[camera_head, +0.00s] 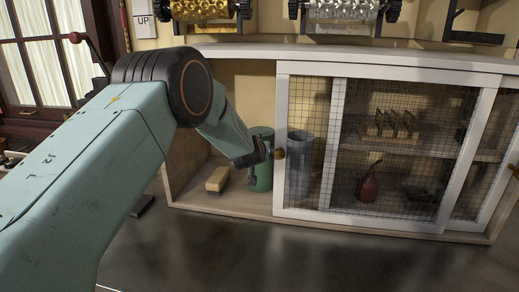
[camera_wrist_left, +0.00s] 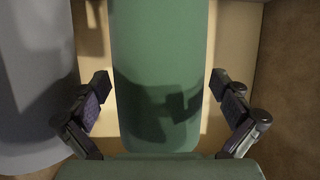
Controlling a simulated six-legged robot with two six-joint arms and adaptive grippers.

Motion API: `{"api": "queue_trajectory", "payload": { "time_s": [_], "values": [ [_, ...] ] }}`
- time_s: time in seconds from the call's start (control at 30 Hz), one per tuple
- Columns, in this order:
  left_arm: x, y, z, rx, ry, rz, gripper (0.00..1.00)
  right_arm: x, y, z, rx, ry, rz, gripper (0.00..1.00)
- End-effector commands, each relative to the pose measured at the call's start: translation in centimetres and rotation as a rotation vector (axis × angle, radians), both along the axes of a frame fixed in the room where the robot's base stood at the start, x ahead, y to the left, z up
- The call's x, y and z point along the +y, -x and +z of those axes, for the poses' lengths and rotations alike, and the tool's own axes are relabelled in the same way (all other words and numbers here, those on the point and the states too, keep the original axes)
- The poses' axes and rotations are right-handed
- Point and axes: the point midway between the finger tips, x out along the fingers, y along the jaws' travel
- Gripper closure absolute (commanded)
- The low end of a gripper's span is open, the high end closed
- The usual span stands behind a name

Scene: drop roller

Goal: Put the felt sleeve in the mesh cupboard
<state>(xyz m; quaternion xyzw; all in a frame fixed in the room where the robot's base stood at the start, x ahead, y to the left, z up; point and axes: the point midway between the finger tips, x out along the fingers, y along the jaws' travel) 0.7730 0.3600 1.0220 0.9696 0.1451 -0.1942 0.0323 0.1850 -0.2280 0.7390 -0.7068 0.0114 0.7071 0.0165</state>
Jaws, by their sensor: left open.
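The mesh cupboard (camera_head: 340,212) stands on the dark bench, its left part open and its middle and right behind mesh doors. A green cylinder (camera_head: 264,178), which looks like the felt sleeve, stands upright inside the open left part. It also fills the middle of the left wrist view (camera_wrist_left: 155,60). My left gripper (camera_head: 256,168) is inside the opening, at the cylinder. In the left wrist view its open fingers (camera_wrist_left: 160,90) lie on either side of the cylinder, with gaps between. My right gripper is not in view.
A grey-blue cylinder (camera_head: 299,165) stands beside the green one, behind the mesh door with its brass knob (camera_head: 279,153). A wooden block (camera_head: 217,179) lies on the cupboard floor at left. A red bottle (camera_head: 369,184) and a small wooden rack (camera_head: 390,132) are behind mesh.

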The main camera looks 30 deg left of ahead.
Motion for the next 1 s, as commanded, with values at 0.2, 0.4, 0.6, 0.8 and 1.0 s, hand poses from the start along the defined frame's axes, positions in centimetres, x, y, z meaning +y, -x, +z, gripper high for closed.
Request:
{"api": "queue_trajectory", "payload": {
  "time_s": [0.2,0.4,0.6,0.8,1.0],
  "values": [
    [-0.6,1.9,1.0,-0.001,0.000,-0.001,0.00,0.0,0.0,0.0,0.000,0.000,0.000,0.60],
    [-1.3,4.2,2.0,-0.001,0.001,-0.001,0.00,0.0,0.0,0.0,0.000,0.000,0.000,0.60],
    [-1.8,5.8,2.7,-0.002,0.000,-0.001,0.00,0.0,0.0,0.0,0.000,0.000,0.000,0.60],
    [-1.9,6.3,2.9,-0.002,-0.001,0.000,0.00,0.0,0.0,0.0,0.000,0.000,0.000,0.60],
    [-1.9,6.3,2.9,-0.002,-0.001,0.000,0.00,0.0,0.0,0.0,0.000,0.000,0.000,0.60]
  ]
}}
